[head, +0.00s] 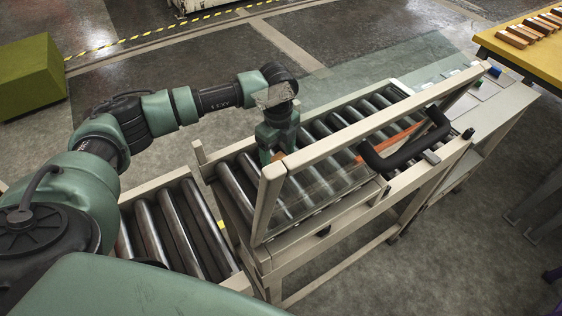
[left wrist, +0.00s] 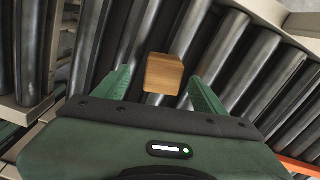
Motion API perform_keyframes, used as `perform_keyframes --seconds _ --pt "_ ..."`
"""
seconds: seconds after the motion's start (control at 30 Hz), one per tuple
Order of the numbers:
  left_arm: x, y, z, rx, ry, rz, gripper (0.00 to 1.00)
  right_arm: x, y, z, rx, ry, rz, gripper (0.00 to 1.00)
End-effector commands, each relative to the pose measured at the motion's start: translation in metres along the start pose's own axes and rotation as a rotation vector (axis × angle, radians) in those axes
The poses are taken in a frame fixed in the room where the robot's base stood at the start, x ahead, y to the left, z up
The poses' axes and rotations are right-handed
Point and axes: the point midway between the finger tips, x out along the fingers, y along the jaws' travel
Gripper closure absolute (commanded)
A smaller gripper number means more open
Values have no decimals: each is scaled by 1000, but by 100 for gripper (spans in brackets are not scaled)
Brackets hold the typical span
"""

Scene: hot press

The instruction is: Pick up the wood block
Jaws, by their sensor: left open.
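The wood block (left wrist: 163,74) is a small light-brown piece lying on the metal rollers. It shows between the two green fingers of my left gripper (left wrist: 160,80) in the left wrist view, with a gap on each side. In the head view my left gripper (head: 275,146) reaches down over the roller conveyor, behind the clear panel of the raised frame. Only a small orange-brown bit of the block (head: 279,156) shows there, at the fingers. The left gripper is open and holds nothing. My right gripper is in neither view.
A beige-framed clear cover (head: 330,180) with a black handle (head: 408,150) stands beside my left gripper. Rollers (head: 170,228) continue at the lower left. An orange bar (head: 392,140) crosses behind the cover. A yellow table (head: 530,55) with several wood pieces is at upper right.

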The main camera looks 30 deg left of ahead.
Motion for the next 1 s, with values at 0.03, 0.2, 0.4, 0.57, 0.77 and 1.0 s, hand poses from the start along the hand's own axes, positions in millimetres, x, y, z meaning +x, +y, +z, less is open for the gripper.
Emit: perform_keyframes --seconds 0.03,0.2,0.4,0.57,0.77,1.0 --pt "4 0 -1 1 1 2 29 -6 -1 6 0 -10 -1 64" --pt "31 -2 -2 0 1 3 29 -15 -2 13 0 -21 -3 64" --pt "47 -3 -1 0 0 -1 29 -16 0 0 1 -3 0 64" --pt "47 -3 -1 1 0 -1 29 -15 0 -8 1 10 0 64" --pt "47 -3 -1 1 0 -1 79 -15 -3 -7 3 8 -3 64" --pt "46 -3 -1 0 0 -1 97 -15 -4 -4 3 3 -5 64"
